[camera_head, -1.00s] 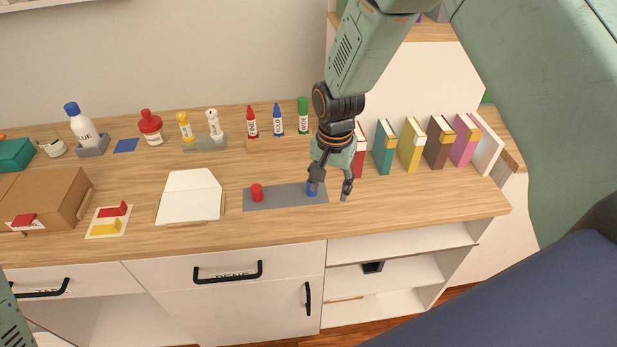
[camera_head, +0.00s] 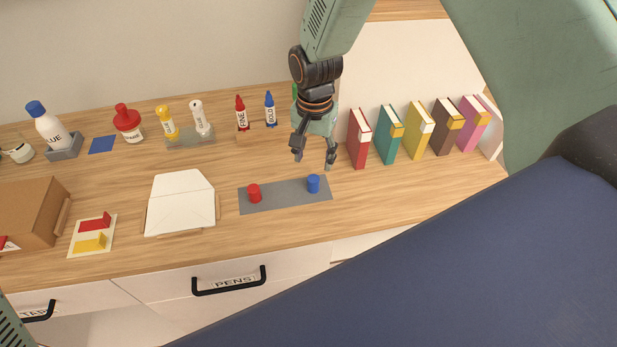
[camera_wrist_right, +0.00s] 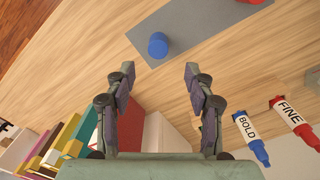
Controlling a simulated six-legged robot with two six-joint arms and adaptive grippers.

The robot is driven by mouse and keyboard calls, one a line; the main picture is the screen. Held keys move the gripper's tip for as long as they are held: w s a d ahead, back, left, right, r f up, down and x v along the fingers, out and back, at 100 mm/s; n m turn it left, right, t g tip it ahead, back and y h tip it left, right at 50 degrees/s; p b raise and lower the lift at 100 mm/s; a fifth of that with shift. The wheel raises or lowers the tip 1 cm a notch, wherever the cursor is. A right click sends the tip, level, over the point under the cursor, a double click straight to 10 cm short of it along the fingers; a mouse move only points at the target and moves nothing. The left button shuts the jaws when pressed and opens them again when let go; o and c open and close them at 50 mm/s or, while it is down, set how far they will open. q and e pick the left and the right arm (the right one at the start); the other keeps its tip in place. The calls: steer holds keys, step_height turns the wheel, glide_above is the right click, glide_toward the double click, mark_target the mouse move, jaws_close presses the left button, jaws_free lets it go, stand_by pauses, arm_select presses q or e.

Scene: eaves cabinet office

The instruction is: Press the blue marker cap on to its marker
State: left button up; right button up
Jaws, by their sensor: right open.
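The blue marker cap (camera_head: 313,184) stands on the right part of a grey mat (camera_head: 285,196). It also shows in the right wrist view (camera_wrist_right: 158,46), ahead of the fingertips. The blue marker (camera_head: 270,112), labelled BOLD, stands upright without a cap at the back of the desk; the right wrist view shows it at the right (camera_wrist_right: 250,135). My right gripper (camera_head: 314,161) is open and empty, apart from the cap and behind it in the head view. My left gripper is out of view.
A red cap (camera_head: 254,193) stands on the mat's left part. A red marker (camera_head: 241,114) labelled FINE is beside the blue one. A green item is mostly hidden behind my right arm. Books (camera_head: 359,139) stand to the right. A white envelope-like tray (camera_head: 180,205) lies left of the mat.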

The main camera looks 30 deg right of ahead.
mark_target(314, 179)
steer(key=f, duration=0.7)
steer(key=shift+s+a+f+p, duration=0.2)
steer(key=shift+s+f+p, duration=0.05)
steer(key=shift+f+p, duration=0.1)
steer(key=shift+s+d+r, duration=0.1)
steer(key=shift+s+d, duration=0.05)
steer(key=shift+s, duration=0.05)
steer(key=shift+c, duration=0.4)
steer(key=shift+w, duration=0.25)
steer(key=c, duration=0.6)
steer(key=shift+s, duration=0.2)
steer(key=shift+c, duration=0.6)
